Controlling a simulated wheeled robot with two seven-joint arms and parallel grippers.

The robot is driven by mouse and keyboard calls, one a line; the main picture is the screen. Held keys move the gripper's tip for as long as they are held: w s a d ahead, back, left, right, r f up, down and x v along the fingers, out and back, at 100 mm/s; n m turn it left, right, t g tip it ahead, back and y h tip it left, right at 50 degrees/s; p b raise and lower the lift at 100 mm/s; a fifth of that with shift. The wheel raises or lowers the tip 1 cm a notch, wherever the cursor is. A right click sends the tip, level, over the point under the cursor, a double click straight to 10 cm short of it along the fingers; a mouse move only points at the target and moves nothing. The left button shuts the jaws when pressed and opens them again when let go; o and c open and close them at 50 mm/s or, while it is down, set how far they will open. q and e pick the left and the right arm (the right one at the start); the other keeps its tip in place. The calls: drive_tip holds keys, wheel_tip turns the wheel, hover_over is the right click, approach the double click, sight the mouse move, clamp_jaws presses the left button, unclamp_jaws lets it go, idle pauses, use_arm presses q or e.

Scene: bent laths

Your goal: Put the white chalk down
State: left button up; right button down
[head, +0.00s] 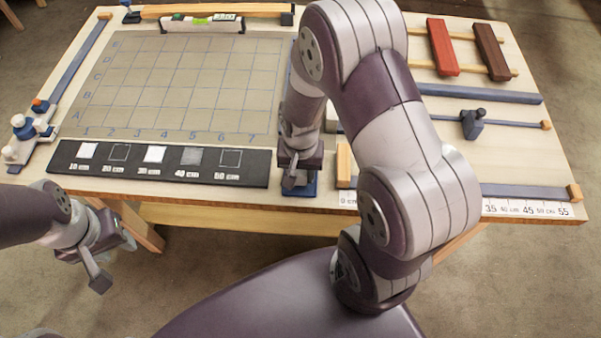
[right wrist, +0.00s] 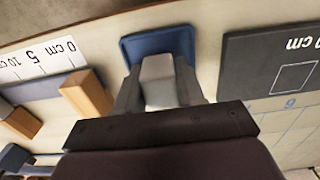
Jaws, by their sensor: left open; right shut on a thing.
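My right gripper (head: 296,178) points down at the front edge of the table, just right of the black strip. It is shut on a pale, whitish block, which I take to be the white chalk (right wrist: 158,80); in the head view the gripper hides it. In the right wrist view the chalk is between the two fingers, over a blue pad (right wrist: 158,42). I cannot tell whether it touches the pad. The pad also shows in the head view (head: 300,190) under the gripper. My left gripper (head: 108,262) is open and empty, off the table's front left.
A black strip (head: 150,178) with marked squares lies left of the pad, below a grid board (head: 185,85). A wooden block (head: 344,165) and a ruler (head: 520,208) are to the right. Red (head: 442,47) and brown (head: 491,52) bars lie at the back right.

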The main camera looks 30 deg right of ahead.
drive_tip(key=shift+w+f, duration=0.15)
drive_tip(key=shift+f, duration=0.35)
